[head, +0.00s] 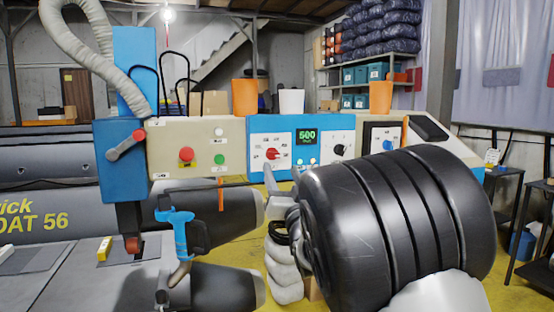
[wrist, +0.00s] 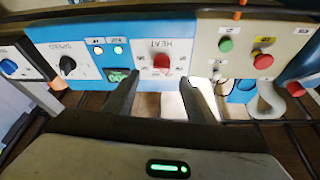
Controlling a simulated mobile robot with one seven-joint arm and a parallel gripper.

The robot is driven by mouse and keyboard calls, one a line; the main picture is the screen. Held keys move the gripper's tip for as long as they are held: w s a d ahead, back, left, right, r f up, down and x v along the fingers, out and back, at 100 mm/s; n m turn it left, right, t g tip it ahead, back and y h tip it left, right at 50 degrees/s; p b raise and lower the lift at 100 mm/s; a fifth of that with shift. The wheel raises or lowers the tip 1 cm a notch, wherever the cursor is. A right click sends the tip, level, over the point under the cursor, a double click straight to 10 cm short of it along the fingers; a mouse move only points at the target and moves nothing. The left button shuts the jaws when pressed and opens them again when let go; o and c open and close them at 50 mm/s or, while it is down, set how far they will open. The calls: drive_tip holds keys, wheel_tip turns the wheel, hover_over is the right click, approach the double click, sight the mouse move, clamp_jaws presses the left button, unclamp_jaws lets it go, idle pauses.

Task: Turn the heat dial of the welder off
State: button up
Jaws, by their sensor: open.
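The welder's heat dial (head: 272,154) is a red knob on a white plate in the blue panel (head: 256,129). In the wrist view the picture is upside down, and the red dial (wrist: 162,62) shows by its HEAT label. Which mark it points to is too small to tell. My gripper (head: 281,173) is open and empty, just below and in front of the dial. In the wrist view its two fingertips (wrist: 160,80) stand apart on either side of the dial, with no visible contact. My dark arm hides part of the panel's lower right.
Beside the heat dial are a green 500 display (head: 307,136) and a black speed dial (head: 339,150). A red stop button (head: 186,155) and a green button (head: 219,159) sit to the left. A blue-handled tool (head: 181,232) hangs at lower left. Cups stand on top.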

sight(275, 157)
drive_tip(key=x, duration=0.6)
drive_tip(key=shift+w+a+r, duration=0.1)
drive_tip(key=shift+w+r, duration=0.1)
drive_tip(key=shift+w, duration=0.15)
drive_tip(key=c, duration=1)
